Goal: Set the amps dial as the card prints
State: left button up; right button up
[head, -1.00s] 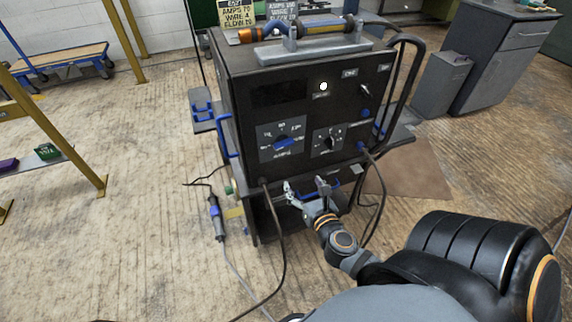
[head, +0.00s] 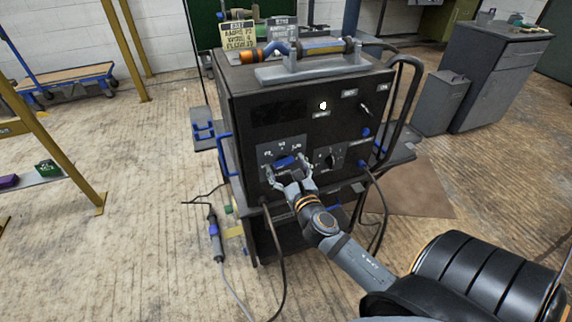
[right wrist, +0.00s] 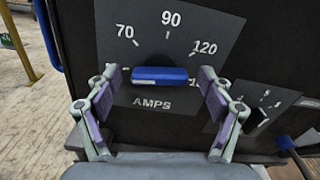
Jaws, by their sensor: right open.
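The amps dial (head: 286,161) is a blue bar-shaped knob on the front of the black welding machine (head: 240,145). In the right wrist view the dial (right wrist: 160,75) lies level under the printed 70, 90 and 120, above the word AMPS. My right gripper (head: 291,174) is open in front of the dial, one finger to each side, apart from the knob in the right wrist view. A yellow card (head: 239,36) stands behind the machine's top; its lines include AMPS, WIRE and FLOW, but its amps number is too blurred to read surely. My left gripper is out of view.
A smaller black dial (head: 331,160) sits right of the amps dial. A switch (head: 364,109) is at the panel's upper right. Cables (head: 279,255) hang at the front. A grey card (head: 283,28) stands beside the yellow one. A torch (head: 215,237) hangs at the left.

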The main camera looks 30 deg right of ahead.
jog(key=shift+w, duration=0.2)
jog(key=c, duration=1.1)
jog(key=shift+c, duration=0.2)
